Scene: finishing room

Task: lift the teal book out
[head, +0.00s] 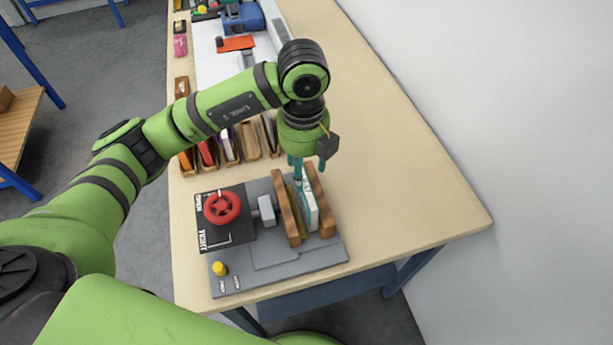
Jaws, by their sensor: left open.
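The teal book (309,205) stands upright between two wooden boards (320,199) of a grey press (272,251) near the table's front. Its cover is teal and its pages look white. A yellowish strip shows beside it, next to the left board (287,208). My left gripper (296,170) points down just above the far end of the book and the boards. Its fingers are open; whether they touch the book cannot be told. My right gripper is not in view.
The press has a red handwheel (221,207) on a black plate and a yellow knob (219,268). Behind it stands a row of upright books in wooden slots (249,142). The table's right side (420,210) is clear up to the white wall.

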